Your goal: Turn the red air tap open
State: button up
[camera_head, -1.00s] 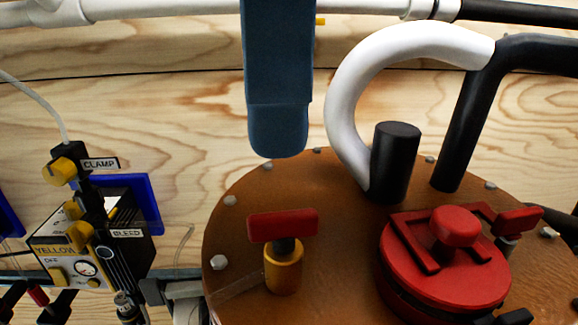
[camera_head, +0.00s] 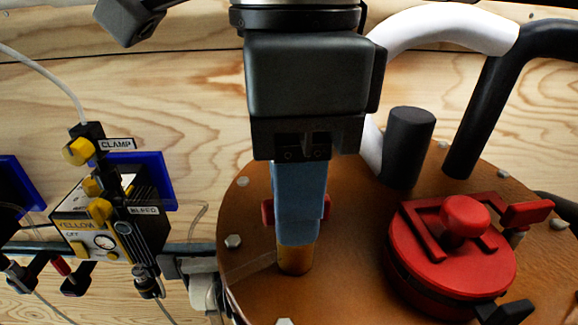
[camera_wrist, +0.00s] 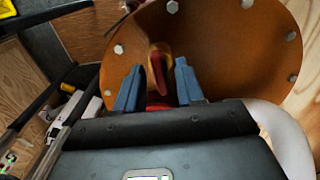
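The air tap has a red handle (camera_head: 267,212) on a brass body (camera_head: 294,260), standing on the brown round lid (camera_head: 345,275). My gripper (camera_head: 297,242) points down over the tap in the head view, and its blue finger hides the middle of the handle. The handle's two ends show on either side of the finger. In the wrist view, my gripper (camera_wrist: 159,66) has its two blue fingers apart, with the red handle (camera_wrist: 157,74) between them. Gaps show between the handle and the fingers, so it does not look gripped.
A red clamp cap (camera_head: 450,255) sits right of the tap, with a black post (camera_head: 408,145) behind it and white (camera_head: 440,32) and black (camera_head: 480,110) pipes. A yellow-labelled box (camera_head: 85,225) with clamp and bleed knobs stands left. Bolts ring the lid.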

grip_shut()
jog(key=shift+f+n+b, duration=0.15)
jog(key=shift+n+b, duration=0.15)
jog(key=shift+b, duration=0.3)
jog(key=shift+f+n+b, duration=0.1)
jog(key=shift+n+b, duration=0.5)
jog(key=shift+b, duration=0.25)
jog(key=n+b, duration=0.7)
jog(key=n, duration=0.2)
jog(key=shift+s+n, duration=0.15)
jog(key=shift+n, duration=0.25)
jog(key=n, duration=0.2)
jog(key=n+b, duration=0.1)
jog(key=n, duration=0.1)
jog(key=n+b, duration=0.1)
jog(key=n, duration=0.1)
jog(key=shift+d+r, duration=0.15)
jog(key=shift+r, duration=0.1)
jog(key=shift+n, duration=0.3)
